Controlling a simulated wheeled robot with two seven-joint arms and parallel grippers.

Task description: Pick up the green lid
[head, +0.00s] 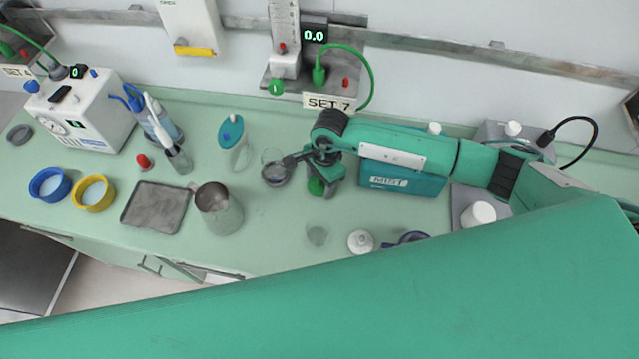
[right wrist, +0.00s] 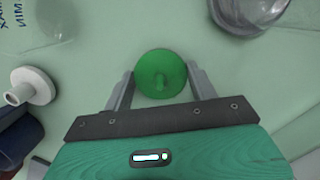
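The green lid (right wrist: 160,73) is a round disc with a small knob on top. In the right wrist view it lies between the two fingers of my right gripper (right wrist: 161,72), with a finger close beside each edge. I cannot tell whether the fingers touch it. The gripper looks open. In the head view the lid (head: 316,187) shows partly on the counter, just below my right gripper (head: 318,172), which covers some of it. My left gripper is not in view.
A glass dish (head: 276,173) stands close by on the left. A metal jug (head: 218,210) and a dark tray (head: 156,207) stand further left.

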